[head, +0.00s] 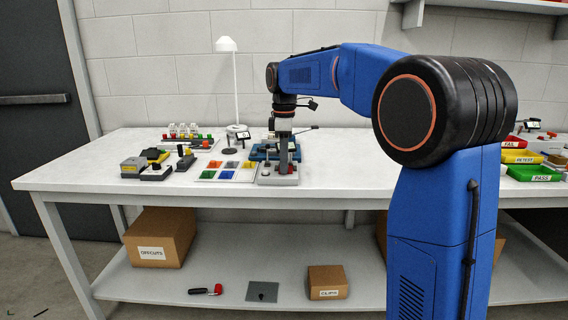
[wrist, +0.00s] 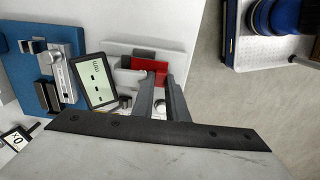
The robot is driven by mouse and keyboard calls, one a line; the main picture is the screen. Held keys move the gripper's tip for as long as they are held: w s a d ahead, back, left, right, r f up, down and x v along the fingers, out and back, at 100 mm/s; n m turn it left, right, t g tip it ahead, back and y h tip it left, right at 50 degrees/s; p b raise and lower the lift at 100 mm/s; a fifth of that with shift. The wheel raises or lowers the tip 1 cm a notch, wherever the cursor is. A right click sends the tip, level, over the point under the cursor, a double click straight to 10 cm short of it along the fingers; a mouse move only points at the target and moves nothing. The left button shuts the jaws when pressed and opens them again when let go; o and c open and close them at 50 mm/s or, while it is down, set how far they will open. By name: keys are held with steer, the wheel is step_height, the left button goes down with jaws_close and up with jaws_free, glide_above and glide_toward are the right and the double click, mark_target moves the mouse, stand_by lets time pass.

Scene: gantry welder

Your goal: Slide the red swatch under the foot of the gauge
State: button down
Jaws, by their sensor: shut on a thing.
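My gripper (wrist: 160,78) reaches down over the gauge at the front of the bench and is shut on the red swatch (wrist: 150,65). The swatch shows as a bright red patch beyond the fingertips, with a darker red part between them. The gauge (wrist: 172,51) shows a pale grey base around the swatch and a tilted display (wrist: 94,80) to the left. In the head view the gauge (head: 278,180) stands right of the colour card, with my wrist over it. The gauge foot is hard to make out, and I cannot tell whether the swatch lies under it.
A white card with coloured swatches (head: 228,175) lies left of the gauge. A blue fixture (head: 262,154) stands behind the gauge; it also shows in the wrist view (wrist: 33,75). Grey blocks (head: 134,167) and a white lamp (head: 227,45) are further left. The bench's front left is clear.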

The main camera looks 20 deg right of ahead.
stand_by(0.4)
steer(key=c, duration=1.7)
jaws_free()
steer(key=shift+o, duration=0.2)
steer(key=shift+w+r, duration=0.1)
steer(key=shift+r, duration=0.1)
step_height(320, 180, up, 17)
steer(key=shift+s, duration=0.2)
